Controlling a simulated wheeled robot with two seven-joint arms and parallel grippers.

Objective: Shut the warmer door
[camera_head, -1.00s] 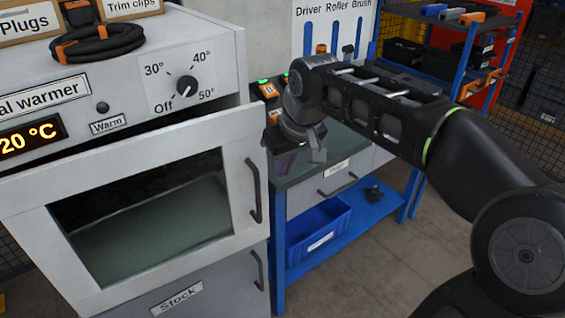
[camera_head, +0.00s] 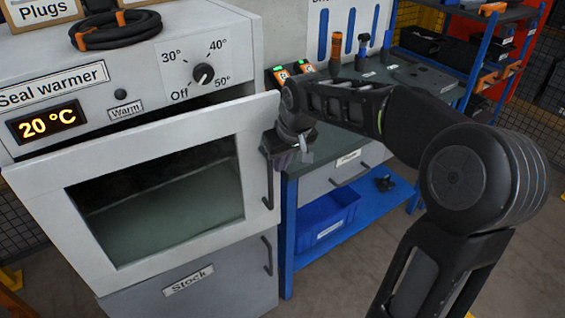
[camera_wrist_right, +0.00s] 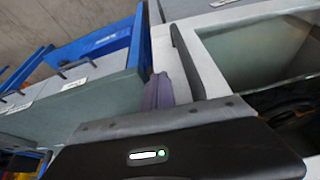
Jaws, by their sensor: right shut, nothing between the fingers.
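The warmer (camera_head: 150,75) stands at the left of the head view, with its dial and a "20 °C" display on top. Its pale door (camera_head: 258,150), with a dark window and a vertical handle (camera_head: 267,182) at the right edge, stands ajar. A dark gap shows along its top. My right gripper (camera_head: 290,150) is shut and empty, beside the door's right edge near the handle; touching cannot be told. In the wrist view, the handle (camera_wrist_right: 187,62) and door edge lie just past the gripper (camera_wrist_right: 165,92). My left gripper is out of view.
Right of the warmer is a blue-framed bench with a drawer (camera_head: 345,168) and a blue bin (camera_head: 325,220) on its lower shelf. A "Stock" drawer (camera_head: 205,285) is below the door. A tool rack (camera_head: 470,50) stands behind. Floor shows at lower right.

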